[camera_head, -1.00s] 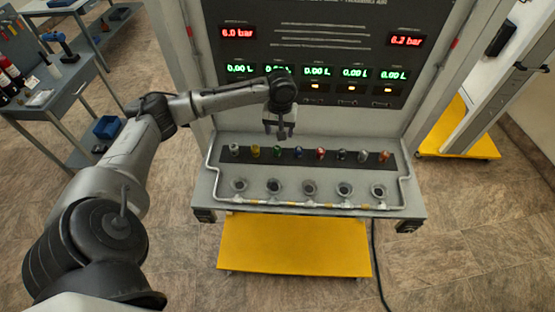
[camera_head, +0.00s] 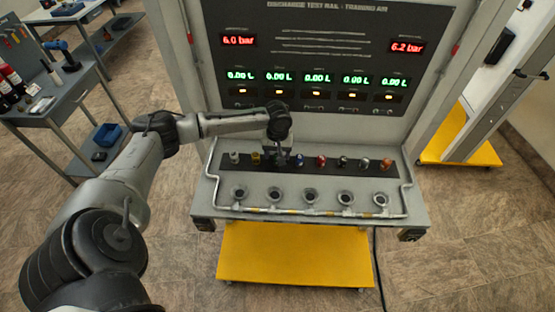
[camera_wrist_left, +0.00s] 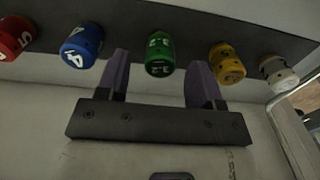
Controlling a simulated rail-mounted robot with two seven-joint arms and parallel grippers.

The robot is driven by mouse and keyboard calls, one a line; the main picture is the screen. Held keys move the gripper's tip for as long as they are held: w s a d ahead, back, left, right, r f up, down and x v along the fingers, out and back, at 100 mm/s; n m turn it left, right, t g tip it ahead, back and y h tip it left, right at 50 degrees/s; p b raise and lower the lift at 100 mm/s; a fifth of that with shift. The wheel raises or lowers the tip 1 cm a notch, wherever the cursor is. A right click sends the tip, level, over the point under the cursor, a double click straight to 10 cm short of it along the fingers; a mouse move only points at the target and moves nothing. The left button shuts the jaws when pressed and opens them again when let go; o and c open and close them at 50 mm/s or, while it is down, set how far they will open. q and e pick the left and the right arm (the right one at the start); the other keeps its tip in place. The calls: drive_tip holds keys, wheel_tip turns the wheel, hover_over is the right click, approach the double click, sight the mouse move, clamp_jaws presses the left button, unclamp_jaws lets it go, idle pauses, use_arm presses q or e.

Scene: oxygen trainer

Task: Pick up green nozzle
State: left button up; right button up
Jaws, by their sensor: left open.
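The green nozzle (camera_wrist_left: 159,53), marked with white characters, stands in a row of coloured nozzles on a dark strip. In the left wrist view it sits between the two fingers of my left gripper (camera_wrist_left: 160,70), with a gap on either side. The gripper is open and holds nothing. In the head view my left gripper (camera_head: 277,153) is down at the nozzle row and mostly hides the green nozzle. My right gripper is not in view.
The yellow nozzle (camera_wrist_left: 227,63) and blue nozzle (camera_wrist_left: 82,45) stand close outside the fingers. Red (camera_head: 321,161) and other nozzles continue the row. Several round sockets (camera_head: 309,198) lie in front, bordered by a pipe. The display panel (camera_head: 320,60) rises behind.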

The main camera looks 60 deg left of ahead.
use_arm(q)
drive_tip(key=shift+d+f, duration=0.1)
drive_tip(key=shift+f, duration=1.55)
drive_tip(key=c, duration=1)
drive_tip(key=shift+r, duration=0.1)
